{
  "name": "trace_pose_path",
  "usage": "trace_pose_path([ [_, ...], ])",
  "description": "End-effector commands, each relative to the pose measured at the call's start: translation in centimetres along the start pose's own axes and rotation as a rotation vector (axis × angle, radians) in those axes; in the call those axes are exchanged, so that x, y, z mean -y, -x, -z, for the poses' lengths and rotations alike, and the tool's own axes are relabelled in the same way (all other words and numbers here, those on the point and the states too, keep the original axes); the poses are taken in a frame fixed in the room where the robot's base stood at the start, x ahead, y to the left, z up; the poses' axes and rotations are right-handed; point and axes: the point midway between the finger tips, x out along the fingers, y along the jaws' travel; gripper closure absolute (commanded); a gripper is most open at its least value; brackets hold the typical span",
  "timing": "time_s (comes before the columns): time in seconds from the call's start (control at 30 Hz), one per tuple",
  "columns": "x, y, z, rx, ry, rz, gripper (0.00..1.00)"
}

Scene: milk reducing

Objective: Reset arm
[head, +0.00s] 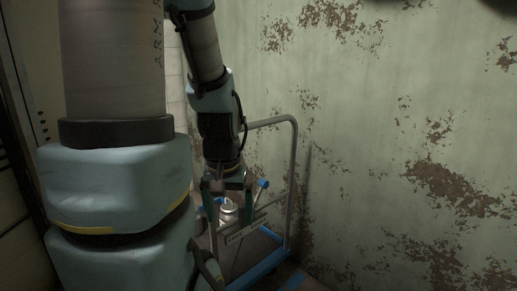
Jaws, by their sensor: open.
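My arm reaches down from the top of the head view, and my gripper (227,204) points downward over a blue trolley. Its fingers are spread apart. A small silvery metal container (228,213) shows below and between the fingers. Part of it is hidden by the gripper, and I cannot tell whether the fingers touch it.
The blue trolley (262,270) has a grey tubular handle (294,165) and stands close to a peeling green wall (370,130). My own arm blocks the left part of the view. A blue piece (292,281) shows at the bottom, right of the trolley.

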Motion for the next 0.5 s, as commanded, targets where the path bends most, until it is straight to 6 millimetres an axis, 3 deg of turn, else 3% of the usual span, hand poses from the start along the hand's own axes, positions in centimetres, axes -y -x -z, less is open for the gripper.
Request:
trace_pose_path([
  [0.03, 0.0, 1.9, 0.3, 0.0, 0.0, 0.0, 0.0],
  [0.17, 0.0, 4.6, 0.7, 0.001, 0.0, 0.0, 0.0],
  [0.5, -0.1, 13.8, 2.0, 0.001, 0.001, 0.0, 0.0],
])
